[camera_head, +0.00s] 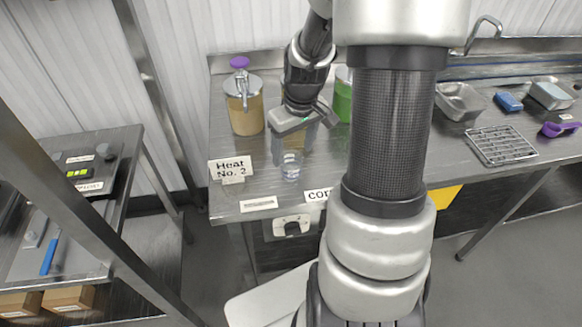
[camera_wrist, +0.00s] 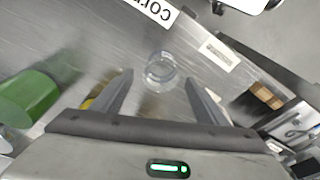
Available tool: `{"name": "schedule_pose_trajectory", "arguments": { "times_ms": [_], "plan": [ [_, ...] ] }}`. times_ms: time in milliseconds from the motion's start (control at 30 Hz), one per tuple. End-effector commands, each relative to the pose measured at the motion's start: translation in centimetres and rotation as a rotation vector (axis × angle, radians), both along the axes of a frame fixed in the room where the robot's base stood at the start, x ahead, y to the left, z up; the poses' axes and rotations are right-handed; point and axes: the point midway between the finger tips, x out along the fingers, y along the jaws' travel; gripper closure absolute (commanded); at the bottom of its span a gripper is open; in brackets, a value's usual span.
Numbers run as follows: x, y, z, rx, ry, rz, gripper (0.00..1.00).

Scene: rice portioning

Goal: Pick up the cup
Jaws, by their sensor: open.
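A small clear cup (camera_head: 290,166) stands on the steel table near its front edge, beside the "Heat No. 2" sign. My gripper (camera_head: 292,155) is just above and around it in the head view, with the fingers apart. In the wrist view the cup (camera_wrist: 160,70) shows just past the fingertips, about midway between them. My gripper (camera_wrist: 158,85) is open and empty there. The cup looks see-through, and I cannot tell if the fingers are level with it.
A green container (camera_head: 343,95) stands behind right, also in the wrist view (camera_wrist: 28,98). The "Heat No. 2" sign (camera_head: 230,170) is close left. A metal rack (camera_head: 501,145) lies farther right.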

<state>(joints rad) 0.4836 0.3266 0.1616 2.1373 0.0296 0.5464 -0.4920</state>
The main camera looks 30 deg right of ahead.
Motion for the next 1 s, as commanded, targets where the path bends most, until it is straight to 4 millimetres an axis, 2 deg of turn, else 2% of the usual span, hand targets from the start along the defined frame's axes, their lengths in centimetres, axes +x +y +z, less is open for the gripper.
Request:
{"name": "schedule_pose_trajectory", "arguments": {
  "times_ms": [233,367,567,833,1000],
  "plan": [
    [0.3,0.3,-3.8,0.002,0.004,0.0,0.33],
    [0.5,0.3,-4.6,0.001,0.001,0.0,0.33],
    [0.5,0.2,-4.6,0.001,0.001,0.0,0.33],
    [0.5,0.2,-4.6,0.001,0.001,0.0,0.76],
    [0.5,0.2,-4.6,0.001,0.001,0.0,0.76]
  ]
}}
